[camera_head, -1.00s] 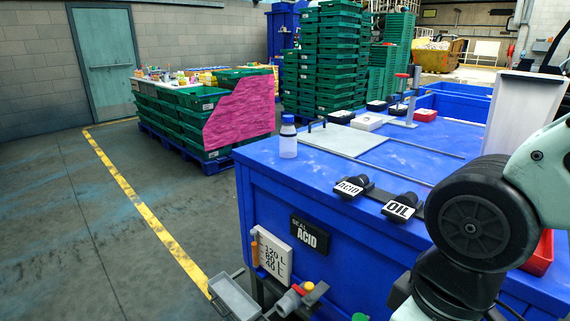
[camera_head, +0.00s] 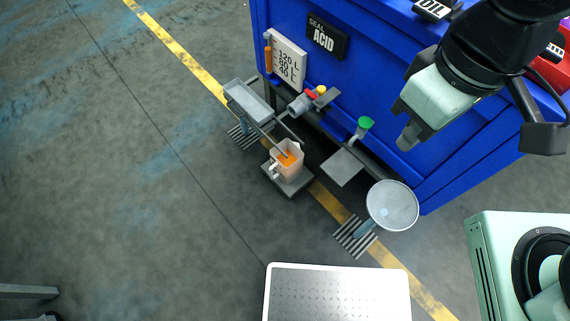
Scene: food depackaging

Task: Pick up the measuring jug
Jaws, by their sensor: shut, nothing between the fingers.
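The measuring jug (camera_head: 293,166) is a small pale, see-through vessel with orange contents. It stands upright on a small grey platform (camera_head: 294,188) near the floor, in front of the blue tank. Its handle side faces the lower left in the picture. A thin grey bar from the tray assembly passes close above it; I cannot tell whether they touch. My gripper (camera_head: 406,142) is at the upper right, in front of the tank's side. It is shut and empty, well apart from the jug.
The blue tank (camera_head: 390,85) stands behind the jug. A grey tray (camera_head: 247,100), a tap with a green knob (camera_head: 365,123) and a round pale dish (camera_head: 392,206) stick out near it. A metal-topped plate (camera_head: 338,292) is at the bottom.

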